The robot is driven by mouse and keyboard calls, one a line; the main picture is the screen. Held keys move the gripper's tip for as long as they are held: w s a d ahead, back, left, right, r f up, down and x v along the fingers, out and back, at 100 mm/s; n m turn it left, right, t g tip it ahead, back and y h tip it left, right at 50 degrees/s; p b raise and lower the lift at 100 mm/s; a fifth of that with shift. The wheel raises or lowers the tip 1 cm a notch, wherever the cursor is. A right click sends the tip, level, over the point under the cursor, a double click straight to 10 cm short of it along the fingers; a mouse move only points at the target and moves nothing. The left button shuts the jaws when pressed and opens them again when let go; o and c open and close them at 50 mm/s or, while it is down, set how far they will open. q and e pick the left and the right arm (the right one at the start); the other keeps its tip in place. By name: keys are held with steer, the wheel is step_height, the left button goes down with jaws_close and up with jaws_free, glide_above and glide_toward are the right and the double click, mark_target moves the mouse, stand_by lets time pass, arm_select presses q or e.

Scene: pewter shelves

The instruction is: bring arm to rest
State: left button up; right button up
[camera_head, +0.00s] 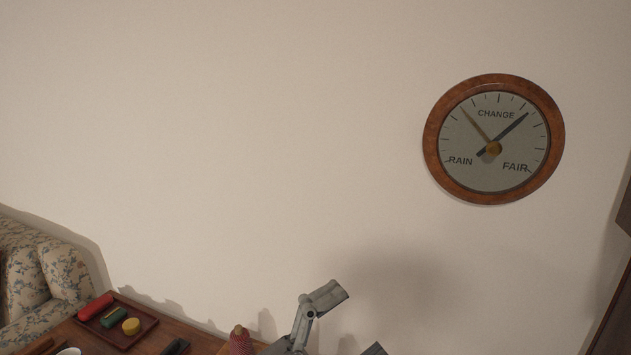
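One grey gripper shows at the bottom edge of the head view, just right of the table. It seems to be my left gripper (364,321), since its body lies to the lower left of its fingers. One finger is raised and the tip of the other just shows at the bottom edge. The fingers are wide apart with nothing seen between them. The rest of this arm is below the picture. My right gripper and arm are not in view.
A wooden table (205,340) at lower left bears a tray (151,323) with red, green and yellow items, and a red cone-shaped thing (241,341). A floral armchair (40,265) stands left. A round barometer (494,139) hangs on the wall. Dark furniture (612,318) edges the right.

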arm_select(q)
steer(key=w+a+f+n+t+y, duration=0.2)
steer(key=w+a+n+t+y, duration=0.1)
steer(key=a+n+t+y, duration=0.45)
steer(key=w+a+f+n+t+y, duration=0.3)
steer(key=w+a+n+t+y, duration=0.15)
steer(key=a+n+y, duration=0.5)
steer(key=s+a+f+n+g+y, duration=0.2)
steer(key=a+f+n+g+y, duration=0.15)
steer(key=f, duration=0.35)
steer(key=s+a+f+n+g+y, duration=0.2)
steer(key=a+f+n, duration=0.2)
steer(key=f, duration=0.3)
steer(key=s+a+f+g+h, duration=0.1)
steer(key=s+f+g, duration=0.5)
steer(key=s+f, duration=0.3)
steer(key=s+a+f+g, duration=0.1)
steer(key=s+f+g, duration=0.55)
steer(key=s, duration=0.55)
step_height(320, 180, down, 24)
steer(key=s+g+p, duration=0.1)
steer(key=s+p, duration=0.1)
steer(key=s+a+f+g+p, duration=0.1)
steer(key=s+a+f+p, duration=0.1)
steer(key=s+f, duration=1.2)
steer(key=shift+s+a+f, duration=0.15)
steer(key=shift+s+f, duration=0.15)
steer(key=shift+s, duration=1)
